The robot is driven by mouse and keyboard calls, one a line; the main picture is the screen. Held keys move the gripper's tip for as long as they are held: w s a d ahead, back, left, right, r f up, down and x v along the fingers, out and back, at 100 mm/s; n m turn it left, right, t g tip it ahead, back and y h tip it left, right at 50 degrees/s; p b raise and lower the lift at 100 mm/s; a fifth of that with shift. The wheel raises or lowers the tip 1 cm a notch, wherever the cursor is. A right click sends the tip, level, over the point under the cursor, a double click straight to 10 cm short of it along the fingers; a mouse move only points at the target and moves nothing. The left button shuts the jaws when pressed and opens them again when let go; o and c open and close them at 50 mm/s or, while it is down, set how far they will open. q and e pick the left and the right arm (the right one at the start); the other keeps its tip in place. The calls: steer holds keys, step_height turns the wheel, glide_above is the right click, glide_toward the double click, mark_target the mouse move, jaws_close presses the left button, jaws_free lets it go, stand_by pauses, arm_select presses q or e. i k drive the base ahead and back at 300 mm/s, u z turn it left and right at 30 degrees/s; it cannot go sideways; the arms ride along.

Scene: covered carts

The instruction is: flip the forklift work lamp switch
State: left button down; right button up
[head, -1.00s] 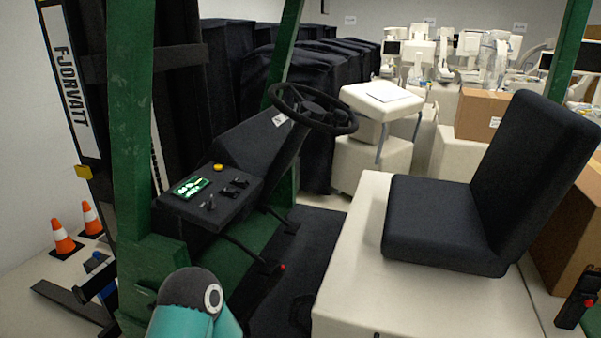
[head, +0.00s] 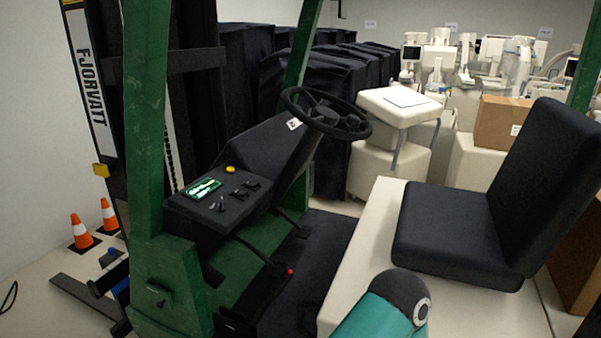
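The forklift has a black dash panel (head: 235,219) left of centre. On it are a green lit plate (head: 203,188), a yellow round button (head: 230,170), black rocker-like switches (head: 246,189) and small metallic toggles (head: 217,204). I cannot tell which one is the work lamp switch, or its position. A teal arm link of mine with a dark rounded joint shows at the bottom, right of centre, in front of the seat base. Neither gripper is in view, and nothing of mine touches the panel.
A steering wheel (head: 326,113) rises behind the panel. A green post (head: 146,130) stands to its left. A black seat (head: 470,220) on a cream base (head: 352,254) is at right. A red-tipped lever (head: 290,271) is below the panel. Orange cones (head: 81,231) stand far left.

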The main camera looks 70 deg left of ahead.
mark_target(250, 183)
steer(key=k, duration=1.65)
steer(key=u, duration=0.9)
steer(key=i, duration=1.05)
steer(key=u, duration=0.15)
